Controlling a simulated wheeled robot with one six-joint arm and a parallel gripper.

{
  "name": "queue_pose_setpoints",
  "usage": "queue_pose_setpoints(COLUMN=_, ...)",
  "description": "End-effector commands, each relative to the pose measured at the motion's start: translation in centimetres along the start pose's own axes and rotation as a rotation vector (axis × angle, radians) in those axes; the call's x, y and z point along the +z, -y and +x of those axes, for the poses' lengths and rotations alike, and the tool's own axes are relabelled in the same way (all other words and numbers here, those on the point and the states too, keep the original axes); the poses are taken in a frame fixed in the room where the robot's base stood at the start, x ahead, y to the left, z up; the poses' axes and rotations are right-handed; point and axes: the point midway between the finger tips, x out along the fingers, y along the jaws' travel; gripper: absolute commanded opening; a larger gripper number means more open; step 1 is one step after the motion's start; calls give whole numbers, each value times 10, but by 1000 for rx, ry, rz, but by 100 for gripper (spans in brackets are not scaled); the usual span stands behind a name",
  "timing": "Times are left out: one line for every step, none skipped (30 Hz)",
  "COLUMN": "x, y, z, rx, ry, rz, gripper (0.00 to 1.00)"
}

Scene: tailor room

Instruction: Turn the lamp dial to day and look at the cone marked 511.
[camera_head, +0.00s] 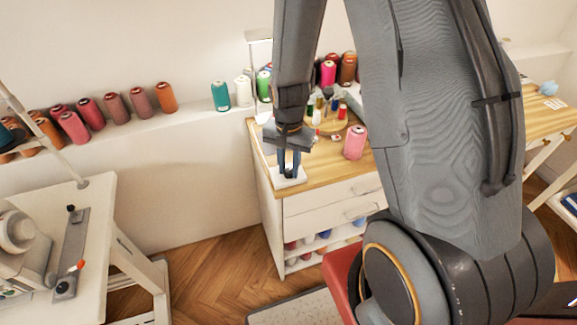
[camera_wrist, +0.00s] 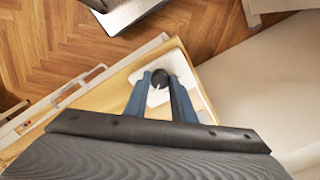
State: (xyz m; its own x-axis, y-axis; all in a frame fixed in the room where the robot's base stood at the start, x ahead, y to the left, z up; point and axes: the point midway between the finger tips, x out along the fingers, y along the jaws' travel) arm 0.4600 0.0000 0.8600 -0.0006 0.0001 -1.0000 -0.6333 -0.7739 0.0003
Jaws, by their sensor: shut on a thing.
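My gripper (camera_head: 289,165) points down at the front left corner of the wooden-topped cabinet. Its blue fingers are shut on a small dark dial (camera_wrist: 160,77) set on a white plate (camera_head: 289,182). In the wrist view the fingers (camera_wrist: 160,84) lie on either side of the dial, and the white plate (camera_wrist: 187,67) shows around it. The dial's day mark cannot be read. A pink thread cone (camera_head: 355,142) stands upright on the cabinet top, right of my gripper and apart from it. No number can be read on any cone, so I cannot tell which is 511.
The cabinet top (camera_head: 325,173) has a round wooden tray (camera_head: 343,127) with small spools behind the pink cone. Several cones, including an orange one (camera_head: 166,97) and a teal one (camera_head: 220,96), stand on the wall ledge. A white table (camera_head: 90,205) with a machine is at left.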

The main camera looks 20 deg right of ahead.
Motion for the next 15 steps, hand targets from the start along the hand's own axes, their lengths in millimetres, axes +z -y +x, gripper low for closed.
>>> queue_pose_setpoints(x=0, y=0, z=-1, rx=0, ry=0, rz=18, gripper=1)
queue_pose_setpoints(x=0, y=0, z=0, rx=0, ry=0, rz=27, gripper=1)
queue_pose_setpoints(x=0, y=0, z=0, rx=0, ry=0, rz=39, gripper=1)
queue_pose_setpoints(x=0, y=0, z=0, rx=0, ry=0, rz=47, gripper=1)
queue_pose_setpoints(x=0, y=0, z=0, rx=0, ry=0, rz=53, gripper=1)
queue_pose_setpoints(x=0, y=0, z=0, rx=0, ry=0, rz=60, gripper=1)
queue_pose_setpoints(x=0, y=0, z=0, rx=0, ry=0, rz=65, gripper=1)
queue_pose_setpoints(x=0, y=0, z=0, rx=0, ry=0, rz=69, gripper=1)
queue_pose_setpoints(x=0, y=0, z=0, rx=0, ry=0, rz=74, gripper=1)
queue_pose_setpoints(x=0, y=0, z=0, rx=0, ry=0, rz=76, gripper=1)
queue_pose_setpoints(x=0, y=0, z=0, rx=0, ry=0, rz=77, gripper=1)
queue_pose_setpoints(x=0, y=0, z=0, rx=0, ry=0, rz=79, gripper=1)
queue_pose_setpoints(x=0, y=0, z=0, rx=0, ry=-1, rz=79, gripper=1)
queue_pose_setpoints(x=0, y=0, z=0, rx=0, ry=-1, rz=80, gripper=1)
queue_pose_setpoints(x=0, y=0, z=0, rx=0, ry=-1, rz=80, gripper=1)
